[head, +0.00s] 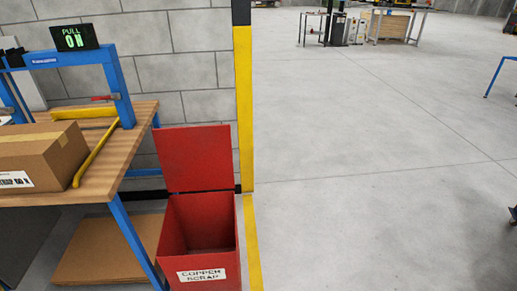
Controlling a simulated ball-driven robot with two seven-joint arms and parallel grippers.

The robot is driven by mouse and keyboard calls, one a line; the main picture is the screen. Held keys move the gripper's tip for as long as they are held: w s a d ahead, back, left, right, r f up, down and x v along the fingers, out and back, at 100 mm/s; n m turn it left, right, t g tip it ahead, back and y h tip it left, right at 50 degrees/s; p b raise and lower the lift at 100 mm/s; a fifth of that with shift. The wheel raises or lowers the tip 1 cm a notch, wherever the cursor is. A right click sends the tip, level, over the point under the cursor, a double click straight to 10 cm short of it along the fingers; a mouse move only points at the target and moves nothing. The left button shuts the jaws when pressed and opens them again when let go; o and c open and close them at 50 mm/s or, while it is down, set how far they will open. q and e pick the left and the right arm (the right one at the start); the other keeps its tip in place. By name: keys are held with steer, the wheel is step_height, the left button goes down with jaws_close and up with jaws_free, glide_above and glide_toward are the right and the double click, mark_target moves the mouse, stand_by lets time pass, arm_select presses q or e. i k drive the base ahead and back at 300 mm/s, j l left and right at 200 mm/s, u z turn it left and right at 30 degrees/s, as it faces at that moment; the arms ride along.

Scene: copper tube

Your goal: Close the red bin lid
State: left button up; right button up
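A red bin (171,241) stands on the floor just right of the wooden workbench. It has a white label that reads "COPPER SCRAP". Its red lid (194,158) is open, standing up at the back against the wall side. The inside of the bin shows and looks empty, though its front lower part is cut off by the frame.
A wooden workbench (137,116) with blue legs is at left, bearing a cardboard box (40,152), a yellow bar and a blue frame with a "PULL ON" display (74,38). A yellow-black post (244,105) stands behind the bin.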

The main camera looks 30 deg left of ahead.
mark_target(193, 157)
steer(key=i+l+z, duration=0.2)
steer(key=i, duration=0.45)
steer(key=i+l+z, duration=0.2)
steer(key=i, duration=0.45)
steer(key=i+u, duration=1.3)
steer(key=u, duration=0.2)
steer(key=i+u, duration=0.2)
steer(key=u, duration=0.25)
steer(key=i+l+u, duration=0.15)
steer(key=u, duration=0.25)
steer(key=i+l+u, duration=0.15)
steer(key=u, duration=0.3)
steer(key=i+l+u, duration=0.15)
steer(key=u, duration=0.25)
steer(key=i+l+u, duration=0.1)
steer(key=l+u, duration=0.3)
